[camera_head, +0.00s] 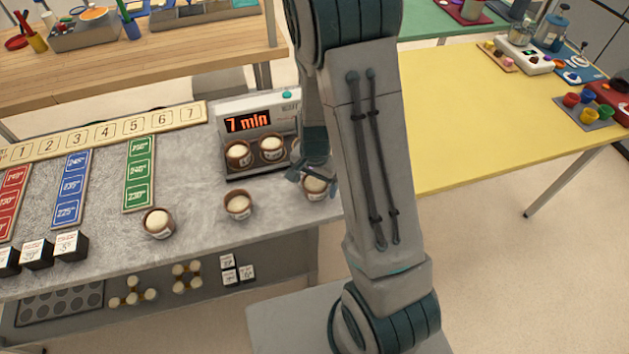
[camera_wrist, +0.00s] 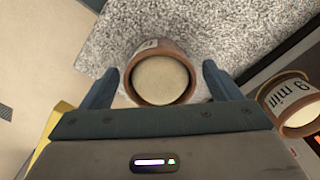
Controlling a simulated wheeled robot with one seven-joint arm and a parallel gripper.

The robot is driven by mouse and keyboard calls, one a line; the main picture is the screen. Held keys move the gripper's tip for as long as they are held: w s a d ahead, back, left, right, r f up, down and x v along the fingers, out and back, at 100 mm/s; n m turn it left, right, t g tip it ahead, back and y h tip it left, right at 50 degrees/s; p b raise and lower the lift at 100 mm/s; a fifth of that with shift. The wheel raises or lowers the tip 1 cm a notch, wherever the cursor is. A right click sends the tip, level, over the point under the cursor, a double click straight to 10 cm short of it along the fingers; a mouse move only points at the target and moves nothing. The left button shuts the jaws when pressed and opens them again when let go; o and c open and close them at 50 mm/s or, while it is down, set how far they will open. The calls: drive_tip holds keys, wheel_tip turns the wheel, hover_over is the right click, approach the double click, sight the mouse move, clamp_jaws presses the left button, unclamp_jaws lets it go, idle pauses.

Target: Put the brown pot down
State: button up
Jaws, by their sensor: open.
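A brown pot (camera_head: 316,192) with pale dough in it stands upright on the grey speckled counter (camera_head: 190,190), near its right end and partly hidden by my arm. My gripper (camera_head: 312,178) is at this pot. In the wrist view, the brown pot (camera_wrist: 160,80) sits between the two spread fingers of my gripper (camera_wrist: 160,72). Gaps show between the fingers and the pot's sides. The pot appears to rest on the counter.
Two similar pots, one left (camera_head: 158,223) and one middle (camera_head: 238,206), stand on the counter. One pot labelled "9 min" (camera_wrist: 290,103) is close right of my gripper. The counter's edge is near.

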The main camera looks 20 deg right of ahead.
sight(315, 182)
wheel_tip(315, 182, up, 12)
drive_tip(key=s+r+n+t, duration=0.3)
drive_tip(key=s+r+n, duration=0.6)
drive_tip(key=s+r, duration=0.4)
drive_tip(key=shift+s, duration=0.7)
